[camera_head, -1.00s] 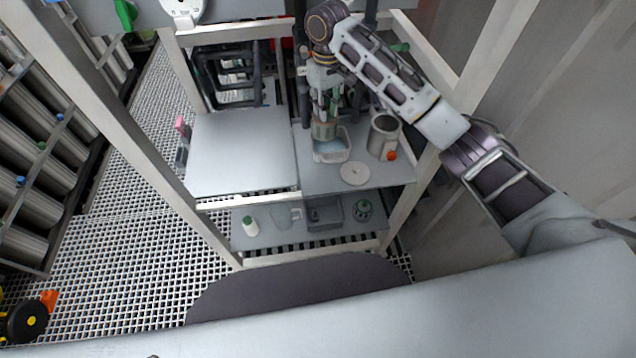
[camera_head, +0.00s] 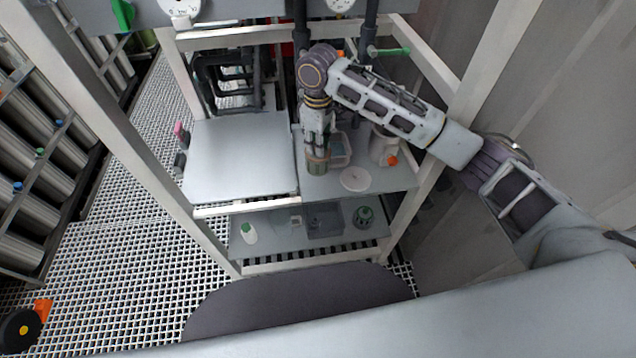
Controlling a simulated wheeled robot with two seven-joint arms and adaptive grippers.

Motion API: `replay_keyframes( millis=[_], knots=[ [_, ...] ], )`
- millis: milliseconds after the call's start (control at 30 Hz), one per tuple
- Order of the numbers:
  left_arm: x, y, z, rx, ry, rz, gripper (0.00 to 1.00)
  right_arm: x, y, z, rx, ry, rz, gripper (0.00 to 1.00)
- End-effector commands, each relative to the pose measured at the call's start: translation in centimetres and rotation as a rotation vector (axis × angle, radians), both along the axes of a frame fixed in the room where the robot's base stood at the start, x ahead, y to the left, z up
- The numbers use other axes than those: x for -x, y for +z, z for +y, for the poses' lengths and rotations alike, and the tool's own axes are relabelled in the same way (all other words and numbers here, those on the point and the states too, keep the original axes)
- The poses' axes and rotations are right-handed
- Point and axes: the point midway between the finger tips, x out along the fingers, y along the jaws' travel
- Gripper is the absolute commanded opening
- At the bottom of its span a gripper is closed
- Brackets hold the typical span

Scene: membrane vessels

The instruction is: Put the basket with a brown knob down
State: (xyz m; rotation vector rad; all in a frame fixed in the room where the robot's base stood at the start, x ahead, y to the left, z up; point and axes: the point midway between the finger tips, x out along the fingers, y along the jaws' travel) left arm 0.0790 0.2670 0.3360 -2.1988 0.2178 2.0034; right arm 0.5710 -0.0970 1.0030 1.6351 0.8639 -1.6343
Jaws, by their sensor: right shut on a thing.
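My right gripper (camera_head: 318,136) points down over the right-hand board of the rack. It is shut on a small brownish-green cylindrical thing, which I take for the basket (camera_head: 317,163). The knob is hidden between the fingers. The basket is upright, near the left edge of the board, in front and to the left of a clear rectangular tub (camera_head: 342,150). I cannot tell whether its bottom touches the board. My left gripper is not in view.
A white disc (camera_head: 355,179) lies flat on the right-hand board (camera_head: 390,180). A grey-white canister (camera_head: 381,146) with an orange knob stands behind it. The left-hand board (camera_head: 240,160) is bare.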

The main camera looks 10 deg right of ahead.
Motion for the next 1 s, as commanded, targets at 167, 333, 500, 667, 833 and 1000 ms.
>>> replay_keyframes(
  millis=[167,333,500,667,833,1000],
  knots=[
    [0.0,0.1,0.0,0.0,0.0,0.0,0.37,0.1,-1.5,-0.1,0.003,-0.001,0.003,0.0],
    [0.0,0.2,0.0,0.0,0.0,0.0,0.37,0.0,-3.6,-0.1,0.001,-0.001,0.002,0.0],
    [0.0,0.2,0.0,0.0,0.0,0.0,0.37,0.0,-4.8,-0.1,0.001,-0.001,0.001,0.0],
    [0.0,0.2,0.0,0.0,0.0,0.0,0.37,0.0,-4.9,0.0,0.001,-0.001,-0.001,0.0],
    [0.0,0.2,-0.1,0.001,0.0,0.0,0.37,0.0,-4.9,0.0,0.001,-0.001,0.001,0.0],
    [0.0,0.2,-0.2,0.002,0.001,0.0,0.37,0.0,-5.8,-0.1,0.002,-0.002,0.002,0.0]
  ],
)
